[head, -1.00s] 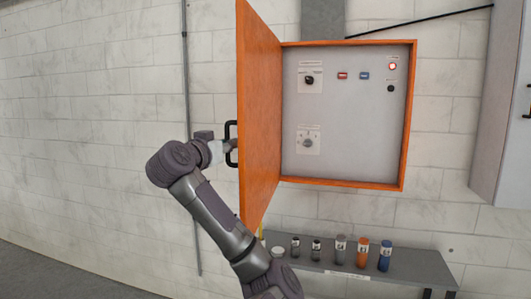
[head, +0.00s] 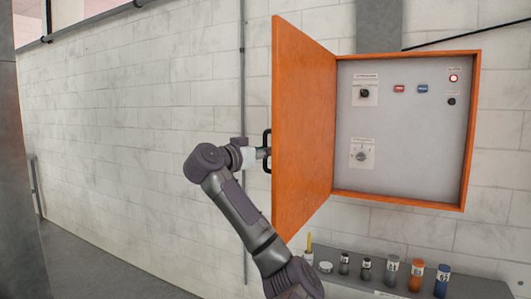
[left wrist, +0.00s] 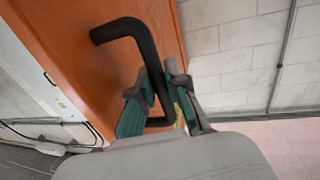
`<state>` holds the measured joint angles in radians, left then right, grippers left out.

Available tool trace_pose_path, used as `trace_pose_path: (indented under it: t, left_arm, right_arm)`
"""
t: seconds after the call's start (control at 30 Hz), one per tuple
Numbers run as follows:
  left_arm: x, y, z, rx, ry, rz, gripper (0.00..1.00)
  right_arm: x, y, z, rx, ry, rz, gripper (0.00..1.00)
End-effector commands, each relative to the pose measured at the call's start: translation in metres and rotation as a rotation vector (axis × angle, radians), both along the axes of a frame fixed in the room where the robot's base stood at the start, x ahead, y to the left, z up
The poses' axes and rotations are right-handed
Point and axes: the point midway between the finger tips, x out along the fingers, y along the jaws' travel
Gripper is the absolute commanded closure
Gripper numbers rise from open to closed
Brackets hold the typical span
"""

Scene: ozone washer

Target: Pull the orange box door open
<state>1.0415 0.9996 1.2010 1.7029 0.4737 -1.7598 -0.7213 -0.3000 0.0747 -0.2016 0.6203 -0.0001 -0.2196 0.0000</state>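The orange box (head: 425,165) hangs on the wall. Its orange door (head: 303,125) is hinged at the box's left side and stands wide open, its inner face and the grey control panel showing in the head view. The black door handle (head: 267,138) is on the outer face and also shows in the left wrist view (left wrist: 121,29). My left gripper (head: 262,153) is at the handle; in the left wrist view its green-padded fingers (left wrist: 154,80) are closed around the bar. The fingertips are mostly hidden in the head view. My right gripper is not in view.
A grey shelf (head: 345,281) below the box holds several small containers, including an orange one (head: 416,275) and a blue one (head: 441,281). A vertical pipe (head: 242,80) runs along the wall left of the door. The floor at the left is clear.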

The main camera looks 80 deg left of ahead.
Motion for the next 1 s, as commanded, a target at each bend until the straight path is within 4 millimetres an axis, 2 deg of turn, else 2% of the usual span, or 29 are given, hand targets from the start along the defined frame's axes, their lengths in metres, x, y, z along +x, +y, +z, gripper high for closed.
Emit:
trace_pose_path:
  t: [0.03, 0.1, 0.13, 0.47, 0.67, 0.9, 1.0]
  left_arm:
    - [0.001, 0.000, 0.000, -0.001, 0.001, -0.001, 0.76]
    - [0.001, 0.000, 0.000, -0.001, 0.001, -0.001, 0.64]
    - [0.001, 0.000, 0.000, -0.001, 0.001, -0.001, 0.61]
    - [-0.002, -0.002, 0.000, 0.001, -0.001, 0.000, 0.61]
    - [-0.024, -0.018, 0.001, 0.004, -0.002, 0.003, 0.61]
    - [-0.070, -0.055, 0.001, 0.005, 0.002, 0.006, 0.61]
    - [-0.076, -0.060, -0.003, -0.004, 0.006, 0.002, 0.61]
  right_arm:
    - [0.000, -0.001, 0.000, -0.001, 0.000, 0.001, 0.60]
    - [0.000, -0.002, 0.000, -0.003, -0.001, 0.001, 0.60]
    - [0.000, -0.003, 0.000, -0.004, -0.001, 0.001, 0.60]
    - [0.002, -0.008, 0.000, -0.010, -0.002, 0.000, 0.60]
    - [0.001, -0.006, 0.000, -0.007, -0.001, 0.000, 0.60]
    - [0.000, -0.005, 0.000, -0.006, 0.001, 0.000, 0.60]
    - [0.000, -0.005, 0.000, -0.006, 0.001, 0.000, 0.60]
